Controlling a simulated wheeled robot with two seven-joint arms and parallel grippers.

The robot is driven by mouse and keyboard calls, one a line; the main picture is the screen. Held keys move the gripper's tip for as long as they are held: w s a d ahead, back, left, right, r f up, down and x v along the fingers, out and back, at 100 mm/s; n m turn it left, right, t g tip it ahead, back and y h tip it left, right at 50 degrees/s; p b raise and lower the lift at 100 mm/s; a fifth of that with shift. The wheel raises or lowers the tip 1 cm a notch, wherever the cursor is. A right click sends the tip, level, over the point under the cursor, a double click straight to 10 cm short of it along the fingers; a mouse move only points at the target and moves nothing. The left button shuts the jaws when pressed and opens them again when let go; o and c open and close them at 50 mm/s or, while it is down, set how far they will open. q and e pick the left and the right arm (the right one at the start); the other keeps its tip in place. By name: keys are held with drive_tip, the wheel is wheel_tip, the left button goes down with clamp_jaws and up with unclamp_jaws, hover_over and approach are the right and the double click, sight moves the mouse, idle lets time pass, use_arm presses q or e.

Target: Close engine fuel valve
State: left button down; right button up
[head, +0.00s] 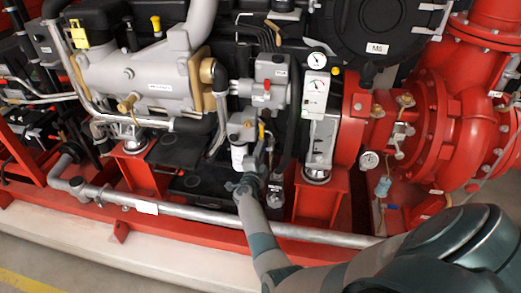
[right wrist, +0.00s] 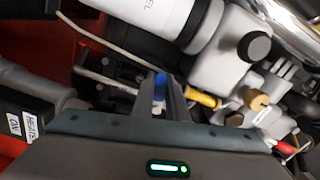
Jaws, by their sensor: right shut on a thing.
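My right gripper (head: 259,152) reaches up from the lower right to the engine, beside a white filter (head: 238,157). In the right wrist view its two fingers (right wrist: 162,97) are shut on a small blue handle (right wrist: 159,88), of which only part shows between them. I cannot tell for sure that this is the fuel valve's handle. A yellow handle (right wrist: 203,99) sticks out just right of the fingers, apart from the blue one. It shows small in the head view (head: 261,130), above the gripper. My left gripper is not in view.
A grey pipe (head: 190,223) runs along the red base frame (head: 60,213) below the engine. A grey block with a red lever (head: 266,86) sits above the gripper. A gauge panel (head: 315,95) stands to its right. The large red pump (head: 430,130) fills the right side.

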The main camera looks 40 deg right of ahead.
clamp_jaws()
drive_tip(key=m, duration=0.2)
drive_tip(key=shift+r+m+b, duration=0.3)
drive_tip(key=shift+r+b, duration=0.05)
drive_tip(key=shift+r, duration=0.05)
drive_tip(key=shift+w+r+m, duration=0.1)
drive_tip(key=shift+m, duration=0.2)
drive_tip(key=shift+o, duration=2.2)
unclamp_jaws()
drive_tip(key=shift+a, duration=0.1)
